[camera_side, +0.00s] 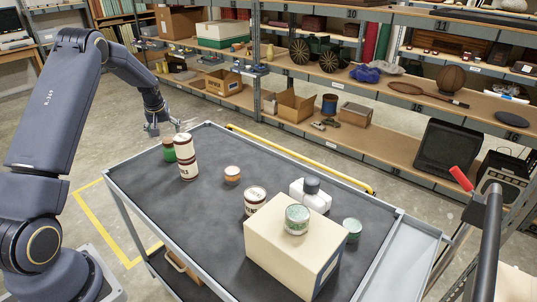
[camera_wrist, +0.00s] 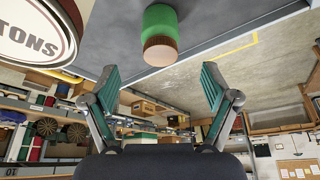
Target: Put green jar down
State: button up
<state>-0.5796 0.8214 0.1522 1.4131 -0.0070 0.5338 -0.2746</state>
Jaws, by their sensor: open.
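In the wrist view the green jar (camera_wrist: 159,22) appears upside down, with a brown lid, at the top middle. My gripper (camera_side: 170,127) is open and empty above the cart's far left edge, close to the green jar. In the wrist view its fingers (camera_wrist: 160,72) are spread wide, with the jar beyond them and not between them.
The cream stack also shows large in the wrist view (camera_wrist: 38,28), beside the green jar.

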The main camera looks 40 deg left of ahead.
jog(key=shift+m+t+h, duration=0.3)
jog(key=shift+m+t, duration=0.1)
jog(key=shift+m, duration=0.4)
jog(key=d+r, duration=0.8)
jog(key=r, duration=0.1)
jog(key=shift+w+d, duration=0.2)
jog(key=shift+d, duration=0.1)
jog(key=s+d+r+m, duration=0.1)
jog(key=s+d+r, duration=0.15)
jog(key=d, duration=0.25)
jog(key=s+d+r+m+t+h, duration=0.1)
jog(key=s+d+r, duration=0.1)
jog(key=d+r, duration=0.3)
jog(key=s+d+r+m, duration=0.2)
jog(key=d+r, duration=0.1)
jog(key=d, duration=0.3)
jog(key=s+d+m+h, duration=0.1)
jog(key=s+d+m, duration=0.1)
jog(key=s+d, duration=0.5)
jog(key=s+d+m+t+h, duration=0.1)
jog(key=s+d+m, duration=0.2)
jog(key=s+d, duration=0.3)
jog(key=s, duration=0.5)
jog(key=shift+s+d+r, duration=0.15)
jog(key=shift+d, duration=0.25)
